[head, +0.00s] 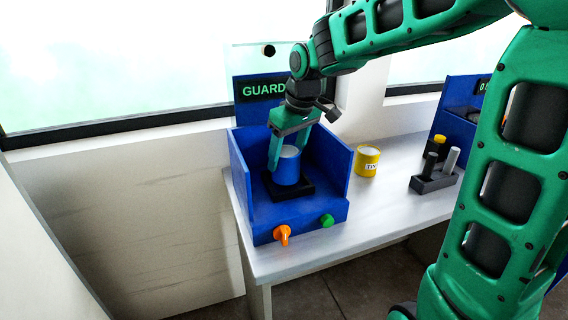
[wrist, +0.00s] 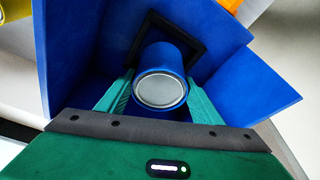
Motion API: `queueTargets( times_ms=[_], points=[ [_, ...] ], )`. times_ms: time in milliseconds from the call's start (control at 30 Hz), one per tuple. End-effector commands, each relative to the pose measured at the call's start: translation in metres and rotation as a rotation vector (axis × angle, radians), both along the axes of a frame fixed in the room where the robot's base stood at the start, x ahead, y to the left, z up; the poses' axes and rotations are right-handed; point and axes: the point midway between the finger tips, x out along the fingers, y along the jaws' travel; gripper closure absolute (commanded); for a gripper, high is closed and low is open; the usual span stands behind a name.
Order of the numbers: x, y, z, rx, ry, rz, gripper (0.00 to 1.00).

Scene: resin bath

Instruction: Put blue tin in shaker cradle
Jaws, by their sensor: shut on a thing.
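The blue tin (head: 287,167) is a short cylinder with a pale grey lid. It is inside the blue shaker box, at the black square cradle (head: 306,189). My gripper (head: 289,150) reaches down into the box from above and is shut on the tin. In the wrist view the tin (wrist: 160,80) sits between the two green fingers, with the black cradle frame (wrist: 192,38) around its far end. I cannot tell whether the tin's base rests on the cradle floor.
The shaker box (head: 335,168) has blue side walls close around my gripper, an orange knob (head: 282,234) and a green button (head: 327,220) in front. A "GUARD" display (head: 262,91) stands behind. A yellow tin (head: 367,160) and a dark holder (head: 435,180) stand to the right on the white bench.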

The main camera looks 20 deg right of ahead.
Motion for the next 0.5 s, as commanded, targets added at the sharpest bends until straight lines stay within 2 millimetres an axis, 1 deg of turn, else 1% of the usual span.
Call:
queueTargets(
  times_ms=[33,100,200,500],
  points=[
    [0.0,0.0,-0.008,0.001,0.001,-0.001,0.78],
    [-0.001,0.0,-0.016,0.0,0.002,-0.001,0.78],
    [0.0,0.0,-0.023,0.0,0.0,-0.001,0.78],
    [0.0,0.0,-0.024,0.001,-0.001,-0.001,0.78]
  ],
)
